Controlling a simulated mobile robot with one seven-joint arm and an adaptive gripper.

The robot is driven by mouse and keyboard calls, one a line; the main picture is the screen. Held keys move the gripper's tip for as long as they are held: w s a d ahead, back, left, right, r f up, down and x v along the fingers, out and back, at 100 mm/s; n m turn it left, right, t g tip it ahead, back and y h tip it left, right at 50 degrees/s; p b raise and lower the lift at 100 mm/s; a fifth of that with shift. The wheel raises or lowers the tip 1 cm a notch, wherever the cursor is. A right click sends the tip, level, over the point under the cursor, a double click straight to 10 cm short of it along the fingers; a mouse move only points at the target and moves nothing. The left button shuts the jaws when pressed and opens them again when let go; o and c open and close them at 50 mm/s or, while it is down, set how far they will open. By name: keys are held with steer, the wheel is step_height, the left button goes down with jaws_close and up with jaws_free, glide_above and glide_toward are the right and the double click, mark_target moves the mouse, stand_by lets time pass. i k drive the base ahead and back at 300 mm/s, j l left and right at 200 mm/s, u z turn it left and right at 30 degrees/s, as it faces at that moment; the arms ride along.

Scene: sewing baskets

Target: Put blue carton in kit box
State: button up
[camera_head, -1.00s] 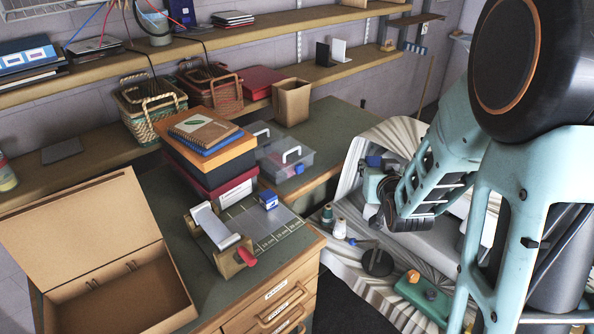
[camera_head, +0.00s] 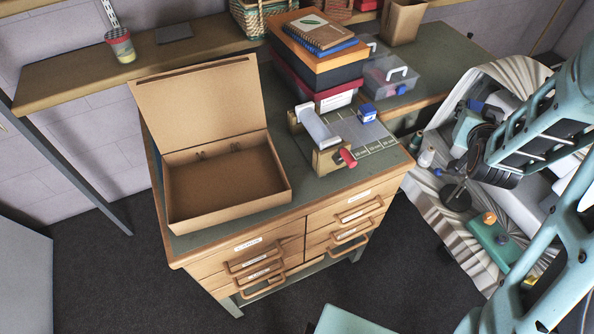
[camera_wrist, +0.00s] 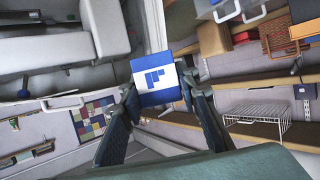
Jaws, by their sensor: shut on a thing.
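The blue carton (camera_wrist: 157,72), with a white band and a blue logo, sits between the fingertips of my gripper (camera_wrist: 160,97) in the wrist view. My gripper is shut on it and holds it up off any surface. The kit box is an open brown cardboard box (camera_head: 218,212) on the drawer desk, left of centre. Its lid leans back and the visible inside is empty.
A cloth-covered table (camera_head: 435,215) with sewing things stands right. Floor in front is clear.

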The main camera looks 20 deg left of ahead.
mark_target(191, 199)
steer(key=k+j, duration=0.25)
steer(key=j, duration=0.2)
steer(key=k+j, duration=0.25)
steer(key=j, duration=0.15)
steer(key=k+j, duration=0.25)
steer(key=j, duration=0.2)
steer(key=k+j, duration=0.25)
steer(key=j, duration=0.15)
steer(key=k+j, duration=0.25)
steer(key=j, duration=0.2)
steer(key=z, duration=0.05)
